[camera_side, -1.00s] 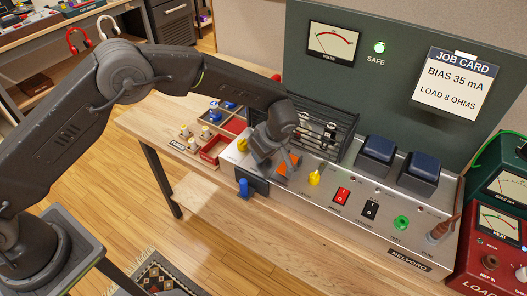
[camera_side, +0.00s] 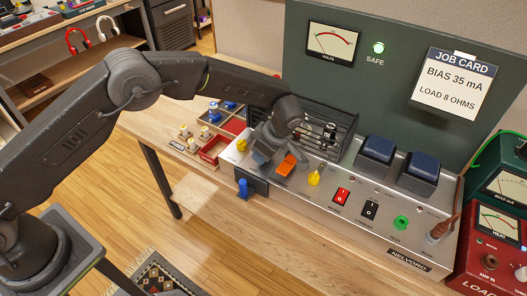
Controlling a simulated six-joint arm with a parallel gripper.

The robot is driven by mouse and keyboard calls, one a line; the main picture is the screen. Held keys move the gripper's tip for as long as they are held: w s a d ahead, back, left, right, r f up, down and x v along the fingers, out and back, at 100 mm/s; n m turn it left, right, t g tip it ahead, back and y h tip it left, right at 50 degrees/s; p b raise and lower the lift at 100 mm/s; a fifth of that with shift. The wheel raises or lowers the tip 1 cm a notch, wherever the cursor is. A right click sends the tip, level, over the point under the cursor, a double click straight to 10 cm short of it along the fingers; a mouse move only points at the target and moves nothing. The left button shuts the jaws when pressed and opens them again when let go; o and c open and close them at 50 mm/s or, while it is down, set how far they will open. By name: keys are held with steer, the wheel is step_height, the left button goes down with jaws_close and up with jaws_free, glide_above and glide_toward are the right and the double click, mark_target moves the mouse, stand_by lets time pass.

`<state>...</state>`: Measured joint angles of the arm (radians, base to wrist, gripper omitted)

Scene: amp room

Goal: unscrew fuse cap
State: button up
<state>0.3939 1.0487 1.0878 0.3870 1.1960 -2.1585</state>
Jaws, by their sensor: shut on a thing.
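My gripper (camera_side: 263,156) is in the side view, at the left part of the silver amp chassis (camera_side: 330,205). It points down at the top panel, between a yellow knob on the left and an orange piece on the right. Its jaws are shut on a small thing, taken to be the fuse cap. The fingers hide most of that thing, and I cannot tell whether it still sits in its holder.
The yellow knob (camera_side: 242,145), the orange piece (camera_side: 287,166) and another yellow knob (camera_side: 314,178) are close by. A blue knob (camera_side: 243,188) stands at the front. A dark cage (camera_side: 335,125) stands behind.

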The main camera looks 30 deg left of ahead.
steer(key=o, duration=0.9)
steer(key=v, duration=1.3)
steer(key=shift+d+r, duration=0.25)
steer(key=shift+r, duration=0.05)
